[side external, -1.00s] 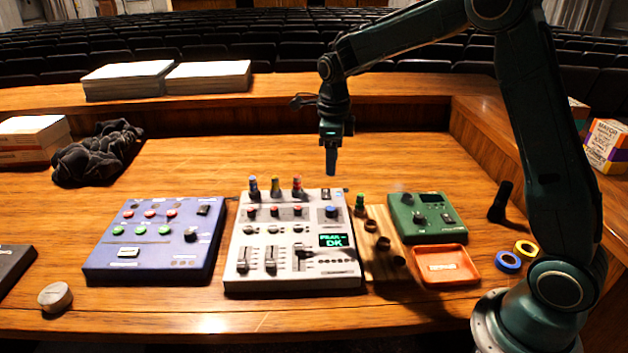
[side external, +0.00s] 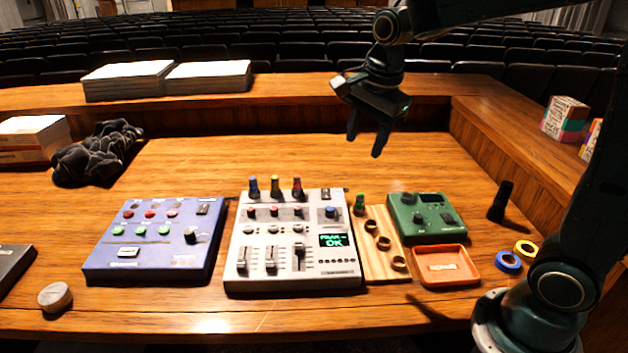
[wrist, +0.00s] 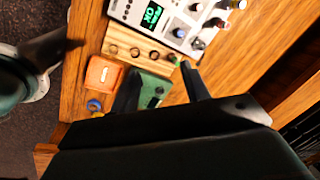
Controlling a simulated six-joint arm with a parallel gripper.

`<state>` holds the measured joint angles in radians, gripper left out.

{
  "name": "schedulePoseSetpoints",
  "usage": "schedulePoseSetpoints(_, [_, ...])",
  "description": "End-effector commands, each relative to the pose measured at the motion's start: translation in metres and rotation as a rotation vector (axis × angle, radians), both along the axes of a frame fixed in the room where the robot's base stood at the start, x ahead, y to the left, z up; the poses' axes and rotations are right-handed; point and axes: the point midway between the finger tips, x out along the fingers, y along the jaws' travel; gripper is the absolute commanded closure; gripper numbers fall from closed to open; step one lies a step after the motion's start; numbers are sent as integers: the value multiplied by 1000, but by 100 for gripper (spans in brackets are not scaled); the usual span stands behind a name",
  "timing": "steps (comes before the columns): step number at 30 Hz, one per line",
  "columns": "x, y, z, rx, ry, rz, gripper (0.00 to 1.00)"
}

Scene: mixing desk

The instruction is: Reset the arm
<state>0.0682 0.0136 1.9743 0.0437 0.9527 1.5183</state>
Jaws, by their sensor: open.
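My gripper (side external: 366,136) is raised well above the back of the desk, behind the green box and the wooden strip. Its two fingers are apart with nothing between them. In the wrist view the open fingers (wrist: 158,88) show over the desk, with the green box (wrist: 150,90) partly hidden behind one finger. The white mixer (side external: 293,243) stands below and to the left of my gripper, its screen reading "PEAK – OK". Three coloured plugs (side external: 275,187) stand along its back edge. A green plug (side external: 359,204) stands at the back of the wooden strip (side external: 378,262), which has three empty rings.
A blue box (side external: 155,240) sits left of the mixer. An orange tray (side external: 440,280), a dark upright object (side external: 500,202), and blue (side external: 508,262) and yellow (side external: 526,249) tape rolls are at right. A black cloth bundle (side external: 97,153) lies at left. The desk's back middle is clear.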

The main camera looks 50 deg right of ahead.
Motion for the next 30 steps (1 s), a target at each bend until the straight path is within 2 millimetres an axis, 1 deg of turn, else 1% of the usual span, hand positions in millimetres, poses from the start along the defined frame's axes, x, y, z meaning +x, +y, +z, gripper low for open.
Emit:
schedulePoseSetpoints(1, [-10, 2, 6, -13, -14, 67, 54])
schedulePoseSetpoints(6, [-41, 10, 19, -69, -51, 317, 54])
schedulePoseSetpoints(14, [-90, 18, 30, -175, -105, 691, 54])
schedulePoseSetpoints(20, [-126, 24, 31, -274, -142, 973, 54])
schedulePoseSetpoints(24, [-150, 28, 28, -353, -166, 1169, 54])
schedulePoseSetpoints(30, [-178, 31, 20, -457, -188, 1403, 54])
